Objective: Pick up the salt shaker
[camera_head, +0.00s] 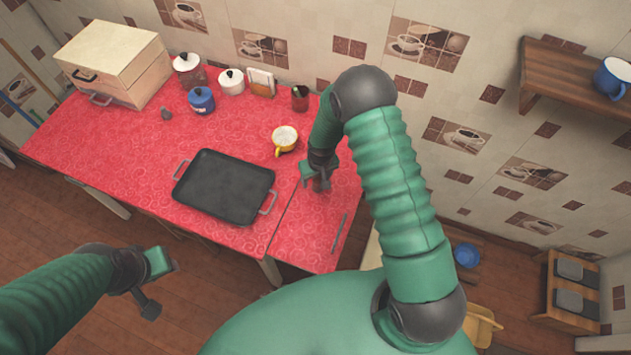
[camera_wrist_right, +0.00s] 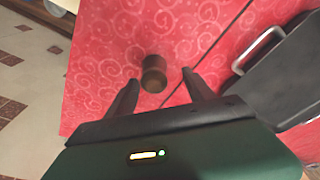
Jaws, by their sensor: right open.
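A small dark brown cylindrical shaker (camera_wrist_right: 153,72) stands on the red cloth in the right wrist view, seen from above; I take it for the salt shaker. My right gripper (camera_wrist_right: 160,79) is open, with one finger to each side of the shaker's near end and gaps showing between them. In the head view the right gripper (camera_head: 318,182) points down over the right part of the counter and largely hides the shaker. My left gripper (camera_head: 162,287) is at the lower left, over the floor in view and away from the counter; its jaw opening is unclear.
A black tray (camera_head: 224,188) lies left of the right gripper, its handle near the counter seam. A yellow-and-white cup (camera_head: 285,138) stands behind. Canisters (camera_head: 201,100), a wooden box (camera_head: 115,62) and a small grey item (camera_head: 166,114) are farther left. A thin utensil (camera_head: 339,233) lies near the front.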

